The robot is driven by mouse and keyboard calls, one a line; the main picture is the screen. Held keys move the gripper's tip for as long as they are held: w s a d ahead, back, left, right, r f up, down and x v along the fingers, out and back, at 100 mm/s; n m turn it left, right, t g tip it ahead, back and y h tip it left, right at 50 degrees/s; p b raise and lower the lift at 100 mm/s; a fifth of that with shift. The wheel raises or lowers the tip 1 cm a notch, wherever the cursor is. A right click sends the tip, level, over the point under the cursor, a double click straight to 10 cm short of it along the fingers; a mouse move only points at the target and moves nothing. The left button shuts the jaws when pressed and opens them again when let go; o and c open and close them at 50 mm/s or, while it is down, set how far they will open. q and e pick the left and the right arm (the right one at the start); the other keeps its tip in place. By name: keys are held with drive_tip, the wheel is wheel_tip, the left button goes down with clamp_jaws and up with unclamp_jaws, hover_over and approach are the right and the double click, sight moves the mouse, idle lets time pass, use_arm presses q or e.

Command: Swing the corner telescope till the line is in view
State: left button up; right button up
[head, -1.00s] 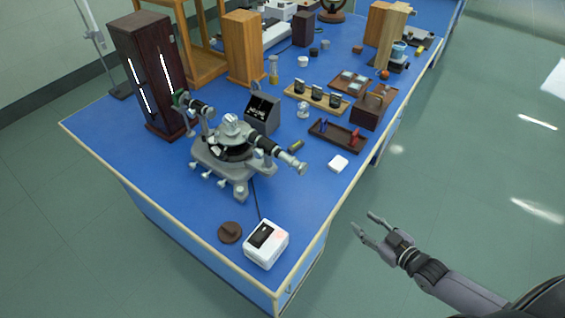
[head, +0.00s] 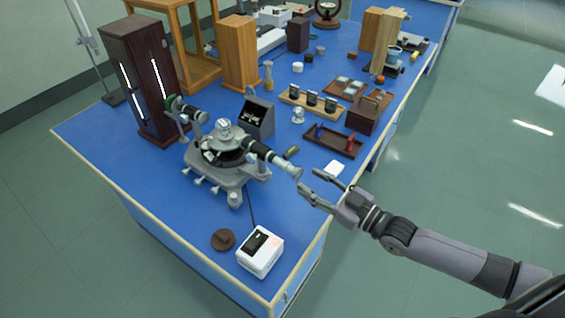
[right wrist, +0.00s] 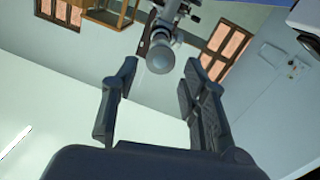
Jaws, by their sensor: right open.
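The grey spectrometer (head: 228,172) stands on the blue bench near its front corner. Its telescope (head: 268,158), a black and silver tube, points toward the bench's right edge, with its eyepiece end nearest my right gripper (head: 309,181). That gripper is open and empty, its fingertips just beyond the eyepiece. In the right wrist view, the telescope's round end (right wrist: 160,58) shows ahead between the two spread fingers (right wrist: 160,80); I cannot tell whether they touch it. A dark screen (head: 257,118) stands behind the spectrometer; any line on it is too small to read. My left gripper is not in view.
A white box (head: 260,252) and a brown round disc (head: 223,240) sit at the near corner. A tall dark lamp cabinet (head: 140,80) stands left. The floor at right is clear.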

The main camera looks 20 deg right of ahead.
sight(289, 168)
drive_tip(key=p+x, duration=0.1)
drive_tip(key=x, duration=0.9)
drive_tip(key=shift+w+a, duration=0.1)
clamp_jaws()
idle(0.6)
